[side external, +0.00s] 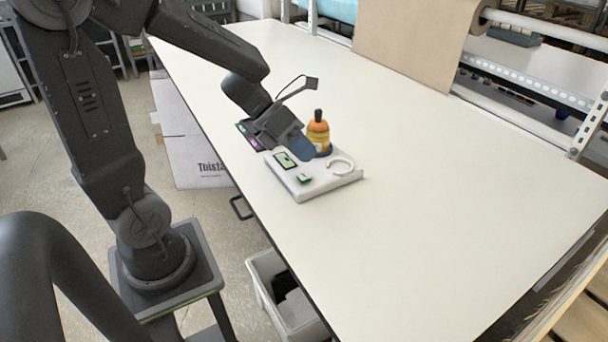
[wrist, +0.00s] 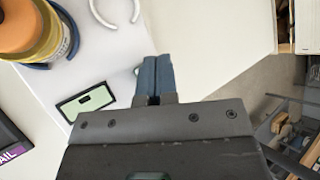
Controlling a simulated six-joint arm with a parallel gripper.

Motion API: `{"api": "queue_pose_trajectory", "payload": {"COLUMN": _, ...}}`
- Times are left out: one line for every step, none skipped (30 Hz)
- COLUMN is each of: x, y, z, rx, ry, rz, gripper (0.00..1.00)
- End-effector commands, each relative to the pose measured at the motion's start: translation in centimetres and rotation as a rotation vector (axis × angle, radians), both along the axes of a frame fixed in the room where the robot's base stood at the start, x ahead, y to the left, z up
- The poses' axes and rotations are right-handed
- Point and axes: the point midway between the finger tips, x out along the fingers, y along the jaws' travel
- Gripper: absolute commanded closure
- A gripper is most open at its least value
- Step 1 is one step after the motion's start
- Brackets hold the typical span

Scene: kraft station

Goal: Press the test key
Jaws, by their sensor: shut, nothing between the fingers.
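A white tester panel (side external: 320,184) lies on the table. It has a small green-lit display (side external: 285,160) and a small green part (side external: 304,178), which looks like the test key, near its front edge. My gripper (side external: 306,153) is over the panel with its blue fingers shut and empty. In the wrist view the fingertips (wrist: 156,60) are over the panel, to the right of the display (wrist: 85,101). A sliver of green shows just left of the fingertips; the rest of that part is hidden behind them. I cannot tell whether the fingers touch the panel.
A white open ring (side external: 341,167) lies on the panel's right. A dark labelled item (side external: 246,137) is to the left. The table's right side is clear.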

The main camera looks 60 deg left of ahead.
Motion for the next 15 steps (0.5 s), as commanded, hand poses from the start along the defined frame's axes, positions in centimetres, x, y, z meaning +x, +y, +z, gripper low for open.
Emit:
{"api": "queue_pose_trajectory", "payload": {"x": 0.0, "y": 0.0, "z": -0.5, "rx": -0.001, "ry": 0.004, "rz": 0.002, "gripper": 1.00}}
{"api": "queue_pose_trajectory", "payload": {"x": 0.0, "y": 0.0, "z": -0.8, "rx": -0.001, "ry": 0.004, "rz": 0.002, "gripper": 1.00}}
{"api": "queue_pose_trajectory", "payload": {"x": -0.1, "y": 0.0, "z": -1.0, "rx": -0.001, "ry": 0.003, "rz": 0.000, "gripper": 1.00}}
{"api": "queue_pose_trajectory", "payload": {"x": 0.0, "y": 0.0, "z": -1.2, "rx": -0.001, "ry": 0.003, "rz": 0.001, "gripper": 1.00}}
{"api": "queue_pose_trajectory", "payload": {"x": 0.0, "y": 0.0, "z": -1.3, "rx": -0.001, "ry": 0.002, "rz": 0.002, "gripper": 1.00}}
{"api": "queue_pose_trajectory", "payload": {"x": 0.0, "y": 0.0, "z": -1.5, "rx": -0.001, "ry": 0.001, "rz": 0.001, "gripper": 1.00}}
{"api": "queue_pose_trajectory", "payload": {"x": 0.0, "y": 0.0, "z": -1.5, "rx": -0.001, "ry": 0.001, "rz": 0.001, "gripper": 1.00}}
{"api": "queue_pose_trajectory", "payload": {"x": 0.0, "y": 0.0, "z": -1.6, "rx": 0.000, "ry": 0.001, "rz": 0.002, "gripper": 1.00}}
{"api": "queue_pose_trajectory", "payload": {"x": 0.0, "y": 0.0, "z": -1.7, "rx": 0.000, "ry": 0.001, "rz": 0.001, "gripper": 1.00}}
{"api": "queue_pose_trajectory", "payload": {"x": 0.0, "y": 0.0, "z": -1.7, "rx": 0.000, "ry": 0.001, "rz": 0.001, "gripper": 1.00}}
{"api": "queue_pose_trajectory", "payload": {"x": 0.0, "y": 0.0, "z": -1.7, "rx": 0.000, "ry": 0.001, "rz": 0.001, "gripper": 1.00}}
{"api": "queue_pose_trajectory", "payload": {"x": 0.0, "y": 0.0, "z": -1.7, "rx": 0.000, "ry": 0.001, "rz": 0.001, "gripper": 1.00}}
{"api": "queue_pose_trajectory", "payload": {"x": 0.0, "y": 0.0, "z": -1.7, "rx": 0.000, "ry": 0.001, "rz": 0.001, "gripper": 1.00}}
{"api": "queue_pose_trajectory", "payload": {"x": 0.0, "y": 0.0, "z": -1.7, "rx": 0.000, "ry": 0.001, "rz": 0.001, "gripper": 1.00}}
{"api": "queue_pose_trajectory", "payload": {"x": 0.0, "y": 0.0, "z": -1.7, "rx": 0.000, "ry": 0.001, "rz": 0.001, "gripper": 1.00}}
